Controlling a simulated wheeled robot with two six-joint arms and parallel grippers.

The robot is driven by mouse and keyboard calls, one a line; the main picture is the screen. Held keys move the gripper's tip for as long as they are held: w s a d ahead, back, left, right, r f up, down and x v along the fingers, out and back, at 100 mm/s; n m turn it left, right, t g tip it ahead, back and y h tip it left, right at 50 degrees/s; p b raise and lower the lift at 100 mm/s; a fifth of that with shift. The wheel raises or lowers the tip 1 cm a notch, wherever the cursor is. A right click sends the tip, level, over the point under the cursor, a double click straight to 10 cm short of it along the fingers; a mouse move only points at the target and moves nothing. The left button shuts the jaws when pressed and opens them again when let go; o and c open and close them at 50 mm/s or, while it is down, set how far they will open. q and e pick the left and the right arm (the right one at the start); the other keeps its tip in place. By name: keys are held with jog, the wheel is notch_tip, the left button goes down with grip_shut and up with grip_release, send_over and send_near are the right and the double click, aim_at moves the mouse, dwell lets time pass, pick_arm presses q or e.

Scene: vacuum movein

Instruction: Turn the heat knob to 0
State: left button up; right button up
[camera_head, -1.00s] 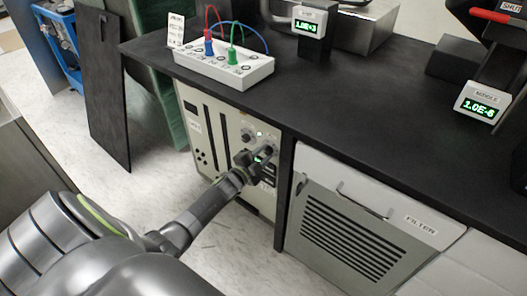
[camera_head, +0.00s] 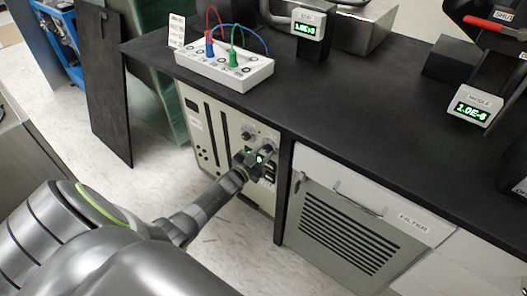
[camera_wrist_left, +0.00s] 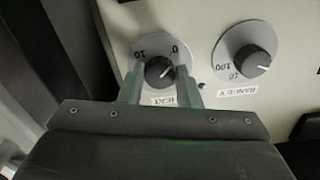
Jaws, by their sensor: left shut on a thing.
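The heat knob (camera_wrist_left: 158,70) is a dark round knob on a pale dial plate, marked 10 and 0 and labelled HEAT, in the left wrist view. A pale pointer line on it points right, near the right finger, below the 0. My left gripper (camera_wrist_left: 159,92) has one finger on each side of the knob and is shut on it. In the head view, the same gripper (camera_head: 258,160) is against the front of the beige control cabinet (camera_head: 205,124) under the counter and hides the knob. My right gripper is not in view.
A second knob, labelled RANGE (camera_wrist_left: 255,61), sits just right of the heat knob in the left wrist view. The black counter (camera_head: 340,100) overhangs the cabinet. A white box with coloured plugs (camera_head: 224,68) stands on it. A grey FILTER unit (camera_head: 350,215) is to the right.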

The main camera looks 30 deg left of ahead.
pick_arm(q)
jog(key=shift+f+n, duration=0.1)
jog(key=shift+n, duration=0.2)
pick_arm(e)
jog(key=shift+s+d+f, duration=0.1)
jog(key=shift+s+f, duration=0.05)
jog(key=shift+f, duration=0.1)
pick_arm(q)
jog(key=o, duration=1)
jog(key=shift+c, duration=0.2)
jog(key=shift+s, duration=0.35)
jog(key=s+a+p, duration=0.1)
jog(key=s+p, duration=0.1)
jog(key=s, duration=1.4)
jog(key=shift+s+a, duration=0.15)
jog(key=shift+s, duration=0.2)
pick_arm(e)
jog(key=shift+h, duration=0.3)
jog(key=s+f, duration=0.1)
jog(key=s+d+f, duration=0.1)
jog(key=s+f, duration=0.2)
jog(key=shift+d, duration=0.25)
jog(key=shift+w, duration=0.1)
